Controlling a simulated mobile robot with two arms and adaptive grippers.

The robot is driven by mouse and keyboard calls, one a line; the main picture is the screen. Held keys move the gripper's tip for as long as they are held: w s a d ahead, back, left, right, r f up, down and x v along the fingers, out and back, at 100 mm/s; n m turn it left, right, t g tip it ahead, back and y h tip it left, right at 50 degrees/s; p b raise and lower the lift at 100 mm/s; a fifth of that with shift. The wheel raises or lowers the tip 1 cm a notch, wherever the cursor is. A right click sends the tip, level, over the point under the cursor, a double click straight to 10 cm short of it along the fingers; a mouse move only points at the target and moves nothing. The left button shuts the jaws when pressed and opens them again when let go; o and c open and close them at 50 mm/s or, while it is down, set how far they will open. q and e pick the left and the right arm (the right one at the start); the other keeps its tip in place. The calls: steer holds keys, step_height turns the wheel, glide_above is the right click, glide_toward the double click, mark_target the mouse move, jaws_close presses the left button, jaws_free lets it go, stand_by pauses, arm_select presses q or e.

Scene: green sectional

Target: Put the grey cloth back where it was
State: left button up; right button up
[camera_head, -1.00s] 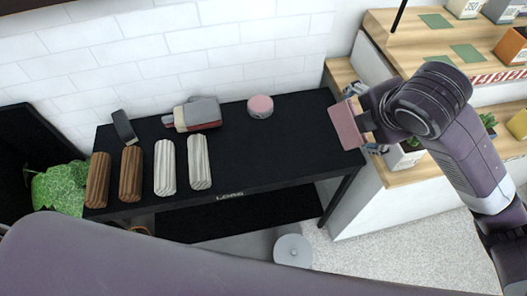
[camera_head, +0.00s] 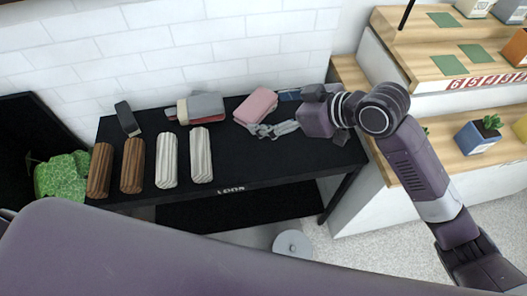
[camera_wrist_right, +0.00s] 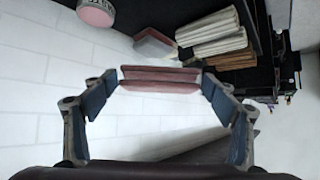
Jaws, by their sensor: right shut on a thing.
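My right gripper (camera_head: 270,116) is shut on a folded pink cloth (camera_head: 257,104), held above the table to the right of the grey cloth. In the wrist view the pink cloth (camera_wrist_right: 160,80) sits between the two fingertips. My left gripper is not in view.
Two brown rolls (camera_head: 132,165) and two pale rolls (camera_head: 200,155) lie at the table's left, near a dark upright object (camera_head: 127,118). A round pink tin (camera_wrist_right: 95,12) shows in the wrist view. A wooden stepped shelf (camera_head: 465,75) stands at right. The table's middle front is clear.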

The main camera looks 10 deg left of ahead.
step_height(320, 180, down, 19)
steer(key=shift+d+r+b, duration=0.1)
steer(key=shift+r+b, duration=0.1)
steer(key=shift+b, duration=0.2)
steer(key=shift+f, duration=0.1)
steer(key=o, duration=1.1)
steer(key=v, duration=1.2)
steer(key=shift+s, duration=0.15)
